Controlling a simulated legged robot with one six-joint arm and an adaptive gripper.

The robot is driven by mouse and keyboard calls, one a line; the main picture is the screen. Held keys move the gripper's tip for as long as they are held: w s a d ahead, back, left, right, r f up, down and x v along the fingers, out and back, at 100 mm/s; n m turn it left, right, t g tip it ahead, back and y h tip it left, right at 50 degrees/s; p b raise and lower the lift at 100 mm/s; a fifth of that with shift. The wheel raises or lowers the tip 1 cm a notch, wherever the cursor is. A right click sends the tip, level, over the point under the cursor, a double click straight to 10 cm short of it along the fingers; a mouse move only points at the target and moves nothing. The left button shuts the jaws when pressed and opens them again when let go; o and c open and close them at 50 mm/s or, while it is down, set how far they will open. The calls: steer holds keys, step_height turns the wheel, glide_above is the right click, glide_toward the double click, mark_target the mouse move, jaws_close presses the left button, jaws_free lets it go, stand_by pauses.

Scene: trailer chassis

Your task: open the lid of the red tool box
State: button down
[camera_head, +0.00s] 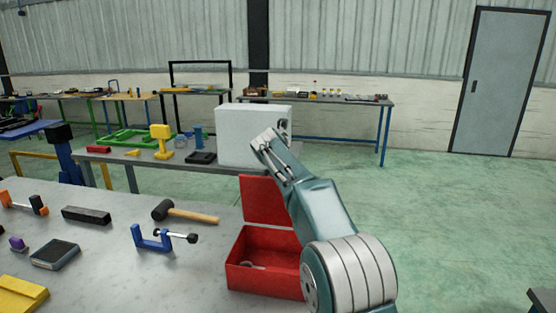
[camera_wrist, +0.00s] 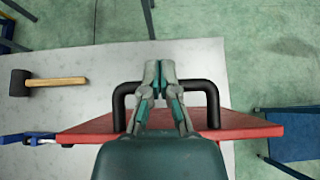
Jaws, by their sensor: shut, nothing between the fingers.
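The red tool box (camera_head: 262,268) stands on the grey workbench at its right end, partly hidden by my arm. Its red lid (camera_head: 265,200) stands up at the back, raised off the box, so the inside shows with a small grey item in it. In the wrist view the lid (camera_wrist: 85,131) runs across the picture, with its black handle (camera_wrist: 213,100) on it. My gripper (camera_head: 262,138) is above the lid's top edge. In the wrist view my gripper (camera_wrist: 160,70) is shut and empty and covers the middle of the handle; contact cannot be told.
A mallet (camera_head: 185,213), a blue clamp (camera_head: 155,238), a black bar (camera_head: 86,215) and other tools lie on the workbench (camera_head: 120,270) left of the box. A white box (camera_head: 240,130) stands on a table behind.

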steer(key=shift+s+a+r+t, duration=0.8)
steer(key=shift+s+t, duration=0.4)
steer(key=shift+s, duration=4.95)
steer(key=x, duration=1)
steer(key=shift+h, duration=0.3)
steer(key=r+x, duration=0.1)
steer(key=x, duration=0.7)
steer(key=shift+w, duration=0.2)
steer(key=shift+d, duration=0.1)
steer(key=shift+s, duration=0.1)
